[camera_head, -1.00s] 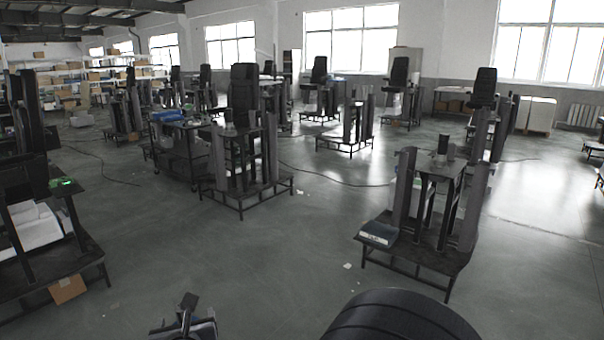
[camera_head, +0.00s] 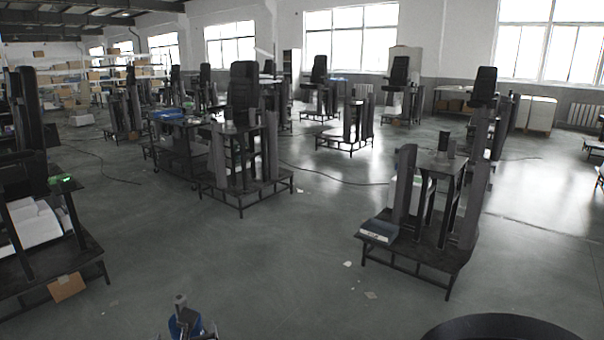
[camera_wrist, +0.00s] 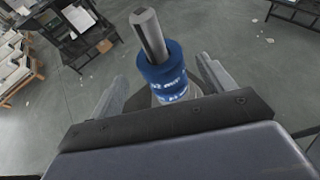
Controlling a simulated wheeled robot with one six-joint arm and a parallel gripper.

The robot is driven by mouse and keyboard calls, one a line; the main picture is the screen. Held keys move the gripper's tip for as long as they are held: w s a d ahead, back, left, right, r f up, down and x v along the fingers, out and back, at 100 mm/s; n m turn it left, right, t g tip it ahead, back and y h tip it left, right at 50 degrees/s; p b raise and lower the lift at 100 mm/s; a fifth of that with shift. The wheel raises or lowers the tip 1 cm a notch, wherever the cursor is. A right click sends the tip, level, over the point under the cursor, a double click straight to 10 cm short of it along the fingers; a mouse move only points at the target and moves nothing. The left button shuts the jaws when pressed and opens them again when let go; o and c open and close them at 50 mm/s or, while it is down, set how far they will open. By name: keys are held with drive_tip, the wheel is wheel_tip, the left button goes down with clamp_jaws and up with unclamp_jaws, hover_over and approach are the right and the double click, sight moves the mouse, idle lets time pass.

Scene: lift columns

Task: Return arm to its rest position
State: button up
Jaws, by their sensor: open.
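My gripper (camera_head: 188,328) shows at the bottom edge of the head view, left of centre, low in front of the floor. In the wrist view my gripper (camera_wrist: 162,70) has its two grey fingers spread apart and is open. A blue cylindrical part with white lettering (camera_wrist: 164,78) and a grey shaft shows between the fingers. I cannot tell whether it touches them or belongs to my own arm. A dark rounded part of my arm (camera_head: 505,328) shows at the bottom right of the head view.
A lift column stand (camera_head: 410,262) is at the right and another (camera_head: 240,200) near the middle. A dark rack with white packages (camera_head: 35,222) is at the left. The floor (camera_head: 250,270) between them is mostly open, with small scraps.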

drive_tip(key=v, duration=0.4)
drive_tip(key=x, duration=1.1)
drive_tip(key=shift+d+f, duration=0.1)
drive_tip(key=r+p, duration=0.3)
drive_tip(key=shift+s+r, duration=0.25)
drive_tip(key=shift+r, duration=0.05)
wheel_tip(320, 180, up, 8)
drive_tip(key=p, duration=0.7)
drive_tip(key=shift+r+p, duration=0.15)
drive_tip(key=shift+p, duration=0.2)
